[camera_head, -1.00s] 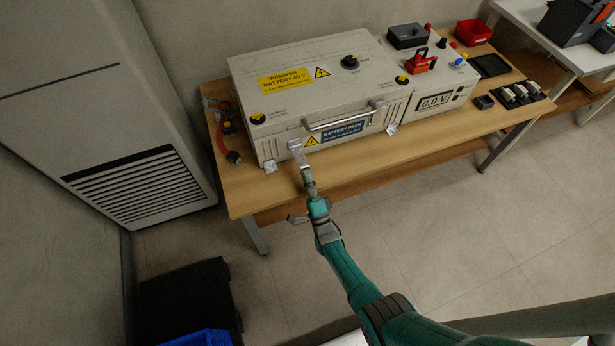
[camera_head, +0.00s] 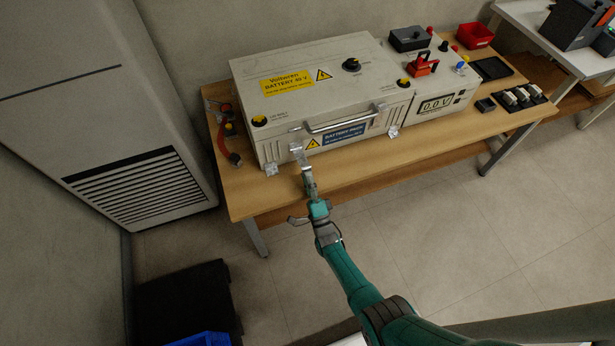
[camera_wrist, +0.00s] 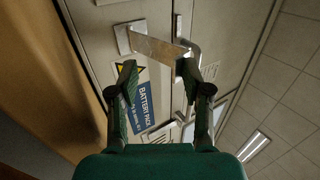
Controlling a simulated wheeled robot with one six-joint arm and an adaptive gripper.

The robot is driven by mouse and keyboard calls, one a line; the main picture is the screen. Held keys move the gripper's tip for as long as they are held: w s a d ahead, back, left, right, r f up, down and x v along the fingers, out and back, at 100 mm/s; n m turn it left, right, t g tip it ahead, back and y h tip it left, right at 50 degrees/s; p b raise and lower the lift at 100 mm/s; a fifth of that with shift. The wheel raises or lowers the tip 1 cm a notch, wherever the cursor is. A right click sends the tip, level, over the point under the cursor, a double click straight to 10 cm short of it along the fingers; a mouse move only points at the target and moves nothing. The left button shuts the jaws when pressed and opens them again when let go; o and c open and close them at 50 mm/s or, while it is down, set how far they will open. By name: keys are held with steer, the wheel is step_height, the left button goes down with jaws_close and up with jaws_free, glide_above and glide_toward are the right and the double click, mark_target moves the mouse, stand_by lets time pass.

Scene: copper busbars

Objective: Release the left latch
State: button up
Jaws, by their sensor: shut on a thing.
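The beige battery box (camera_head: 335,75) stands on a wooden bench. Its left latch (camera_head: 296,148) is a small bright metal plate and strip on the front face, left of the yellow warning triangle. My gripper (camera_head: 304,165) is at the latch, in front of the box. In the wrist view, the latch strip (camera_wrist: 158,49) runs from a square plate across the fingertips of my gripper (camera_wrist: 157,68). The fingers stand apart with the strip between them. Its exact contact with each fingertip is hard to see. The box handle (camera_wrist: 190,90) is just beside the right finger.
Shiny metal brackets sit at the box's lower front, left (camera_head: 271,169) and right (camera_head: 393,131). A red cable (camera_head: 222,137) lies left of the box. A meter unit (camera_head: 437,103) adjoins its right side.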

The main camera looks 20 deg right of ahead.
steer(key=s, duration=1.2)
steer(key=shift+s+f, duration=0.15)
steer(key=shift+s, duration=0.15)
steer(key=s+r+n+g, duration=0.2)
steer(key=s+n, duration=0.2)
steer(key=s, duration=0.6)
steer(key=s+r+n+g, duration=0.25)
steer(key=s+n, duration=0.25)
steer(key=s, duration=0.4)
steer(key=s+r+n+g, duration=0.5)
steer(key=s+r+n, duration=0.4)
steer(key=s+r, duration=0.5)
step_height(320, 180, up, 4)
steer(key=shift+r, duration=0.1)
steer(key=shift+d, duration=0.1)
